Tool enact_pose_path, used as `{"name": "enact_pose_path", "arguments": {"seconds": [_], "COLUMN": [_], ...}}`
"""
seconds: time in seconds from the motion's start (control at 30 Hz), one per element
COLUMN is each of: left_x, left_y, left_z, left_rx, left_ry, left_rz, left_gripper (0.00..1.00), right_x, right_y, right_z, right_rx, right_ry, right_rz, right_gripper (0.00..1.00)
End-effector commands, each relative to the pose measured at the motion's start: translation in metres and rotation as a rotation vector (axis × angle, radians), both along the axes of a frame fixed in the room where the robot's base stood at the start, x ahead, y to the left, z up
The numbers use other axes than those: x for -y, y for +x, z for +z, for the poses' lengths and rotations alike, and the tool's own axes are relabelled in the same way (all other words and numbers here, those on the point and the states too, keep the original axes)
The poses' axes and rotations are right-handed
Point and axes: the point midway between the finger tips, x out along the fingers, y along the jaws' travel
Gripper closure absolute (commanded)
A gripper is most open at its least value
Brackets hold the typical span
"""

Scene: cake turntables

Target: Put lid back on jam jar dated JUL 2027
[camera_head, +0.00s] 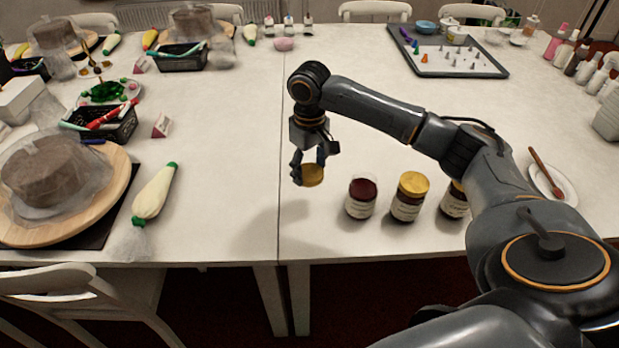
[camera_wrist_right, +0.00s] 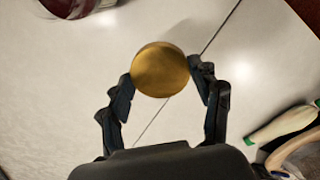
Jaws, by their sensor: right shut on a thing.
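My right gripper (camera_head: 310,168) is shut on a gold lid (camera_head: 313,175), held above the white table to the left of the jars. The lid also shows between the fingertips in the right wrist view (camera_wrist_right: 160,69). An open jam jar (camera_head: 361,199) with dark red jam stands just right of the lid, apart from it. A jar with a gold lid (camera_head: 408,198) stands to its right. A third jar (camera_head: 454,201) is partly hidden behind my right arm. The dates on the labels are too small to read. My left gripper is not in view.
A piping bag (camera_head: 154,194) and a wrapped cake on a wooden turntable (camera_head: 115,200) lie to the left. A plate with a brush (camera_head: 553,184) is at the right. A tray of piping tips (camera_head: 447,58) sits at the back. The table's middle is clear.

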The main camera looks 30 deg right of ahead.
Motion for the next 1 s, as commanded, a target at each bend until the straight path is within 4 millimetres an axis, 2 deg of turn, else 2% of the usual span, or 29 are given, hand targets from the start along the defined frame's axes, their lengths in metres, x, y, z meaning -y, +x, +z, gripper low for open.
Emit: {"name": "enact_pose_path", "arguments": {"seconds": [0.43,0.57,0.67,0.8,0.9,1.0], "left_x": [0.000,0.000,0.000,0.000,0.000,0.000], "left_y": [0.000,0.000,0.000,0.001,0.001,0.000], "left_z": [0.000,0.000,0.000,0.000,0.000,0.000], "left_rx": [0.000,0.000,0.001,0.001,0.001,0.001], "left_ry": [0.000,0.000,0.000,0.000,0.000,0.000], "left_rz": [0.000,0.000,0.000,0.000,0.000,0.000], "left_gripper": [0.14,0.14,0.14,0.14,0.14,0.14], "right_x": [-0.001,-0.021,-0.051,-0.095,-0.116,-0.128], "right_y": [-0.001,-0.010,-0.031,-0.076,-0.108,-0.134], "right_z": [0.004,0.010,0.019,0.030,0.035,0.038], "right_rx": [0.001,0.007,0.015,0.014,0.010,0.004], "right_ry": [0.000,0.003,0.006,0.009,0.006,0.004], "right_rz": [0.000,-0.017,-0.053,-0.119,-0.163,-0.198], "right_gripper": [0.49,0.49,0.49,0.49,0.49,0.49]}}
